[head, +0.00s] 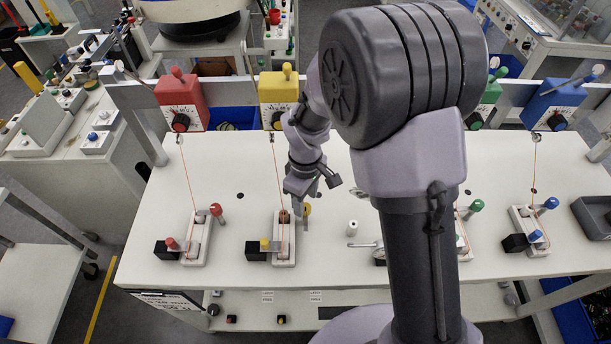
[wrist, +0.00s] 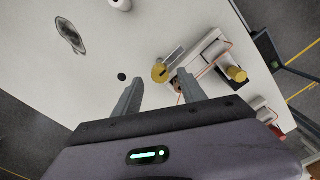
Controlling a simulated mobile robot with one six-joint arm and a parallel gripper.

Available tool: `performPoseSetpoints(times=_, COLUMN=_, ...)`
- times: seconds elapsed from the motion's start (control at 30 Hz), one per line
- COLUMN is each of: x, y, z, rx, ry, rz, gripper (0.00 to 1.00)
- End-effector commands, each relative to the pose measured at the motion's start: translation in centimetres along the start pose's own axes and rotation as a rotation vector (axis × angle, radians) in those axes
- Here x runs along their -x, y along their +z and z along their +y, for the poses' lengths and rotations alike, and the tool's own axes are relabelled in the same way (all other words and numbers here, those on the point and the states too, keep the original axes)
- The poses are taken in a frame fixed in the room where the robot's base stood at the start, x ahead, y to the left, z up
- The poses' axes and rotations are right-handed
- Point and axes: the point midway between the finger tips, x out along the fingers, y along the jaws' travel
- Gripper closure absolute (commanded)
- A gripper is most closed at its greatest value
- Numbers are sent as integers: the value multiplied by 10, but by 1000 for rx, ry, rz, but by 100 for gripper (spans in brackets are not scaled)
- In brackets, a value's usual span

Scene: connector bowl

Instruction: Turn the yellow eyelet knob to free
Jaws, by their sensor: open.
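The yellow station has a white fixture with two yellow knobs; I cannot tell for sure which is the eyelet knob. One yellow knob (head: 307,210), on a short lever at the fixture's right side, shows in the wrist view as a round yellow disc (wrist: 159,73). My gripper (head: 312,188) is open and empty above the lever knob. In the wrist view, the disc lies just beyond the gap between the fingertips (wrist: 159,79).
An orange cord runs from the yellow box (head: 278,92) to the fixture (head: 284,250). A similar red fixture (head: 196,243) stands to the left, a blue one (head: 530,238) far right. A white spool (head: 352,228) is right of the gripper. White table between is clear.

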Motion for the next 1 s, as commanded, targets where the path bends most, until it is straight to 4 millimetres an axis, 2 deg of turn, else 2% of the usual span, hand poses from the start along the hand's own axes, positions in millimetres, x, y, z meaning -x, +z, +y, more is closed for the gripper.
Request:
performPoseSetpoints(times=0.03, x=19, y=-1, z=1, rx=0, ry=3, rz=4, gripper=51)
performPoseSetpoints(times=0.2, x=76, y=-1, z=1, rx=0, ry=4, rz=4, gripper=51)
performPoseSetpoints(times=0.3, x=106, y=-1, z=1, rx=1, ry=4, rz=4, gripper=51)
performPoseSetpoints(times=0.4, x=128, y=-1, z=1, rx=0, ry=3, rz=3, gripper=51)
performPoseSetpoints(times=0.6, x=146, y=0, z=0, rx=1, ry=1, rz=1, gripper=51)
performPoseSetpoints(times=1.0, x=146, y=0, z=0, rx=1, ry=1, rz=0, gripper=51)
